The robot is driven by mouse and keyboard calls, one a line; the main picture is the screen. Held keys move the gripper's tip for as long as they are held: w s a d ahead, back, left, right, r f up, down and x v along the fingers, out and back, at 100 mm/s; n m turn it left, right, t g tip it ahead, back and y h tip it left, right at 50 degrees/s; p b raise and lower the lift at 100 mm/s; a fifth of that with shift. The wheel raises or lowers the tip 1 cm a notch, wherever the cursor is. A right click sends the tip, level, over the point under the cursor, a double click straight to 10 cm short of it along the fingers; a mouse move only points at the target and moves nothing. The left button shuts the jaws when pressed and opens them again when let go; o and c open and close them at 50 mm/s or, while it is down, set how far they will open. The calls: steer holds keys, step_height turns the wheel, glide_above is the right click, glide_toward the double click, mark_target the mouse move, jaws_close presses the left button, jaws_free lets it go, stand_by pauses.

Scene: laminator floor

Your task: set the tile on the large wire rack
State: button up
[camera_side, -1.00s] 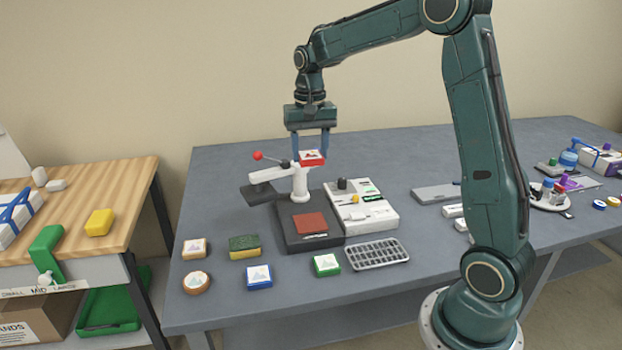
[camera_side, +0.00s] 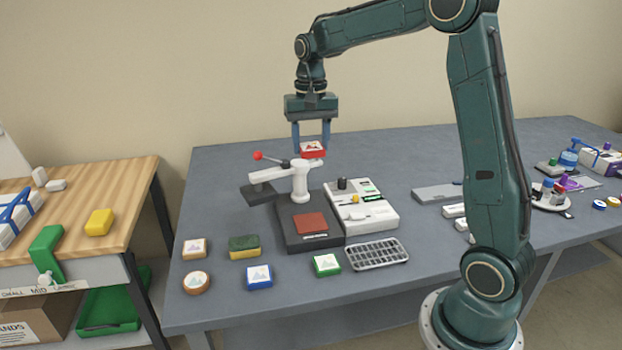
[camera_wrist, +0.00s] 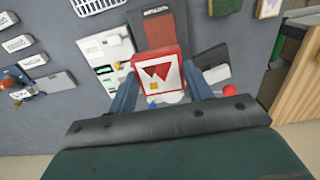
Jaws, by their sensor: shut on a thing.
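My gripper (camera_side: 312,138) is shut on a red tile (camera_side: 313,150) with a white picture face. It holds the tile level in the air, above the swing-arm press at the back of the table. In the wrist view the tile (camera_wrist: 157,75) sits between the two blue fingers, its face showing. A silver wire rack (camera_side: 376,254) lies flat at the front middle of the table, with no tile on it. Part of the rack (camera_wrist: 95,5) shows at the top of the wrist view.
The white press (camera_side: 300,182) with a red-knobbed lever stands below my gripper, its dark base (camera_side: 290,234) bearing a brown-red pad. A white control box (camera_side: 361,206) is beside it.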

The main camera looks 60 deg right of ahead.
steer(key=s+a+f, duration=0.1)
steer(key=s+f, duration=0.1)
steer(key=s, duration=1.3)
glide_above(365, 254)
step_height(365, 254, down, 16)
steer(key=shift+a+f, duration=0.1)
stand_by(0.4)
steer(key=shift+f, duration=1.9)
steer(key=shift+f, duration=0.15)
steer(key=o, duration=1.1)
steer(key=shift+r, duration=0.2)
